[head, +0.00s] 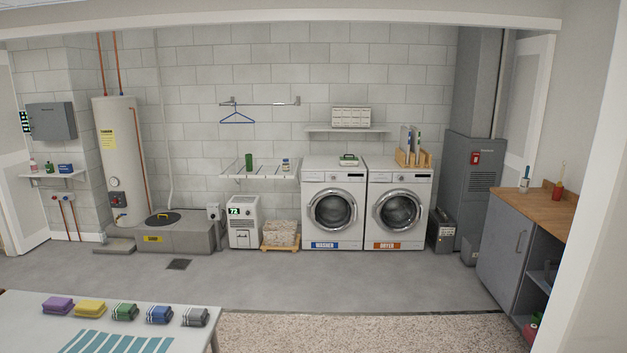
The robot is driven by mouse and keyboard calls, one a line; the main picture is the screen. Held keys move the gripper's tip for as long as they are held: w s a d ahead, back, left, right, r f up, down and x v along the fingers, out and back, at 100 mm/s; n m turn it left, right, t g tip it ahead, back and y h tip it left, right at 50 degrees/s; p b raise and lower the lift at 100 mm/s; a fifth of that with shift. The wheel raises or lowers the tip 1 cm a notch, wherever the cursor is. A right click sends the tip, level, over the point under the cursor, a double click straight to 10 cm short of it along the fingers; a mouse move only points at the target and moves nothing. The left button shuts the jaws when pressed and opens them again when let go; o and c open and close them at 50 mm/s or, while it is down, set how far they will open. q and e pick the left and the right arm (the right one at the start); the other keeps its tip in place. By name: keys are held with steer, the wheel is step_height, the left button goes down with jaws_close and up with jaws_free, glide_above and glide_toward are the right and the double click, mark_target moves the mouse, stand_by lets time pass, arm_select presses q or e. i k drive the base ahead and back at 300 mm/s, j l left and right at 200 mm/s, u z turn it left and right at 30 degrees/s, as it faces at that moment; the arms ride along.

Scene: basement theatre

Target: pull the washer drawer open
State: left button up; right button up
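The white washer (333,230) stands against the far block wall, left of the matching dryer (398,232). A blue label reading WASHER (325,245) is at its base. Its round door (332,210) looks shut. The washer drawer (315,177) seems to be the panel at the upper left of its front; it looks flush, but it is too small to be sure. A green and white item (349,160) sits on top of the washer. Neither of my grippers shows in the head view.
A table (30,308) with folded cloths stands at the near left. A beige rug (360,333) lies in front. The grey floor (290,278) before the machines is clear. A pallet with a stone-coloured block (281,233) stands left of the washer; a grey cabinet (505,250) stands right.

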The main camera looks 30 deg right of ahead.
mark_target(306, 175)
steer(key=i+l+z, duration=0.3)
steer(key=i, duration=0.35)
steer(key=i+l+z, duration=0.3)
steer(key=i, duration=0.4)
steer(key=i+z, duration=0.3)
steer(key=i, duration=2.45)
steer(key=i+j, duration=0.15)
steer(key=i, duration=1.9)
steer(key=i+l+z, duration=0.05)
steer(key=l, duration=0.05)
